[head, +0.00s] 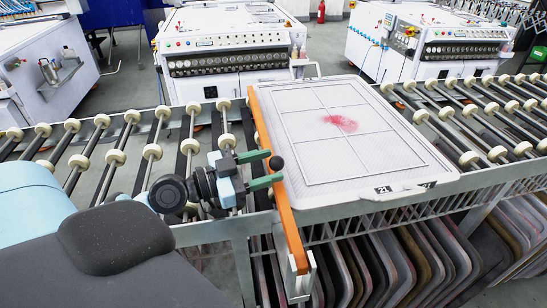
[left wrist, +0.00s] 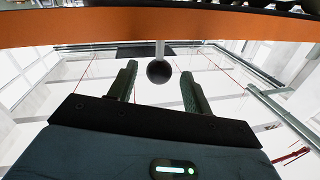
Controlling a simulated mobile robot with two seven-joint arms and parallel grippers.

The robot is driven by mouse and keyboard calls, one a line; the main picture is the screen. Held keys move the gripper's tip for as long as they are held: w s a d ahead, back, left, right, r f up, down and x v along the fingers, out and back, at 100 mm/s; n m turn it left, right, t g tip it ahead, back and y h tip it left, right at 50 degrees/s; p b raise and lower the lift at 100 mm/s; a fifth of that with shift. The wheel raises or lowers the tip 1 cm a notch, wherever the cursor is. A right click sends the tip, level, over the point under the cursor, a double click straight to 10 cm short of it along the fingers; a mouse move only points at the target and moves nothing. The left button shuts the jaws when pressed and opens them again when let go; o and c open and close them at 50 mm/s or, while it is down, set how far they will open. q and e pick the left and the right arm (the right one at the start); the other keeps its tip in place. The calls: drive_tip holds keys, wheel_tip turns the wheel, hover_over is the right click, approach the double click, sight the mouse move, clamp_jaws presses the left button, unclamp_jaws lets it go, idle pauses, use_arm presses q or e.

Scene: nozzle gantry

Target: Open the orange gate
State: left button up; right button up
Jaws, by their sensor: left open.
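The orange gate (head: 272,145) is a long orange bar across the roller conveyor, standing along the left edge of a white tray. In the left wrist view the gate (left wrist: 160,27) spans the top of the picture. A black ball knob (head: 277,163) on a short stem sticks out from it. My left gripper (head: 274,167) has green fingers and is open at the knob. In the left wrist view the knob (left wrist: 159,72) sits between the two fingertips, with a gap visible on both sides. My right gripper is not in view.
The white tray (head: 292,119) with a red powder patch (head: 341,124) lies on the conveyor right of the gate. Rollers (head: 116,157) continue on both sides. Several stacked trays (head: 440,255) stand below. White machines (head: 229,50) stand behind the conveyor.

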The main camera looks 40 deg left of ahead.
use_arm(q)
drive_tip(key=shift+p+x, duration=0.5)
drive_tip(key=shift+x, duration=0.9)
drive_tip(key=shift+c, duration=0.3)
clamp_jaws()
